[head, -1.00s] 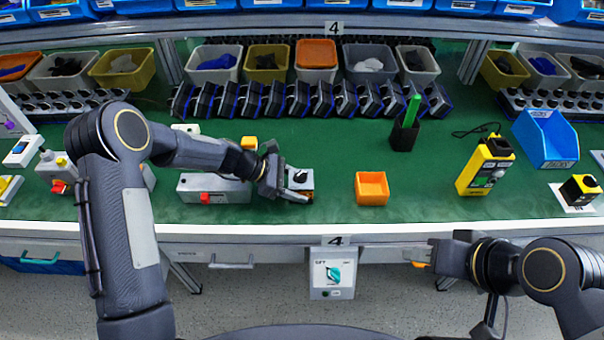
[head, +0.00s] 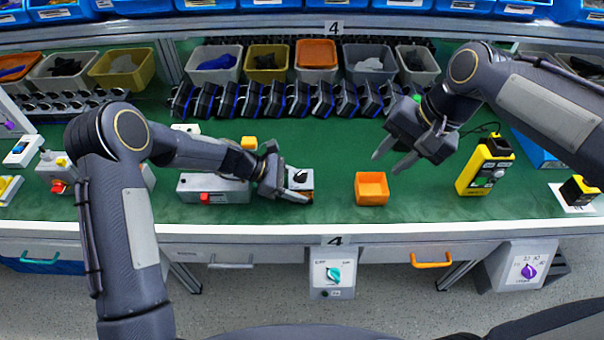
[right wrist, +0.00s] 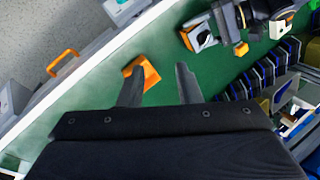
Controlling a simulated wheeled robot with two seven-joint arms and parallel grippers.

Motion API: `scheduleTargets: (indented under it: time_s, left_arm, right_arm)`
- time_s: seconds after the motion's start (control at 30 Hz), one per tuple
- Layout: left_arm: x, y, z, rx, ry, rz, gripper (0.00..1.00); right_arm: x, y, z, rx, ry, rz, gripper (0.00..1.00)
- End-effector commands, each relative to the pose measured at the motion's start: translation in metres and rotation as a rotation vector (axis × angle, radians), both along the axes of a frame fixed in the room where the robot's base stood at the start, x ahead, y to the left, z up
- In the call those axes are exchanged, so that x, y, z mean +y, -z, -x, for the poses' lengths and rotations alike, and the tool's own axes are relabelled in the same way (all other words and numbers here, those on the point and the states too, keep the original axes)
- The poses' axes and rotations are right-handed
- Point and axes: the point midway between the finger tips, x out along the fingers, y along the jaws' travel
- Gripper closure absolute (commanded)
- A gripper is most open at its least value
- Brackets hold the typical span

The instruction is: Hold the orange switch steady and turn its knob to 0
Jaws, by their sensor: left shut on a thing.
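The orange switch (head: 307,194) is on the green bench near its front edge. Its top face is pale with a dark knob (head: 299,176); most of its orange body is hidden by my left gripper, and the knob's setting is too small to read. My left gripper (head: 300,194) is shut on the switch from the left. My right gripper (head: 390,162) is open and empty above the bench, to the right of the switch and apart from it. In the right wrist view, the switch (right wrist: 199,36) shows beyond the open fingers (right wrist: 158,85).
An orange open box (head: 371,188) stands on the bench right of the switch, below my right gripper. A yellow device (head: 485,168) stands further right. A grey box with a red button (head: 225,190) is left of the switch. A row of dark switches (head: 300,100) lines the back.

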Motion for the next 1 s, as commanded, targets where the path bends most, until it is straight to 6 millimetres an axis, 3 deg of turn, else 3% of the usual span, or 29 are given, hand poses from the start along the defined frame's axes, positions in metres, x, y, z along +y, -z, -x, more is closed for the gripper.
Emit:
scheduleTargets:
  time_s: [0.03, 0.2, 0.4, 0.5, 0.67, 1.0]
  left_arm:
    - [0.000, 0.000, 0.000, 0.000, 0.000, 0.000, 0.66]
    - [0.000, 0.000, 0.000, 0.000, 0.000, 0.000, 0.66]
    - [0.000, 0.000, 0.000, 0.000, 0.000, 0.000, 0.66]
    - [0.000, 0.000, 0.000, 0.000, 0.000, 0.000, 0.66]
    - [0.000, 0.000, 0.000, 0.000, 0.000, 0.000, 0.66]
    - [0.000, 0.000, 0.000, 0.000, 0.000, 0.000, 0.66]
  right_arm:
    - [0.013, 0.004, -0.017, 0.043, 0.012, 0.007, 0.69]
    - [0.056, 0.020, -0.066, 0.177, 0.090, 0.047, 0.69]
    - [0.112, 0.050, -0.105, 0.302, 0.183, 0.115, 0.69]
    - [0.134, 0.065, -0.116, 0.341, 0.220, 0.146, 0.69]
    - [0.155, 0.080, -0.124, 0.376, 0.258, 0.179, 0.69]
    - [0.159, 0.109, -0.125, 0.389, 0.269, 0.189, 0.69]
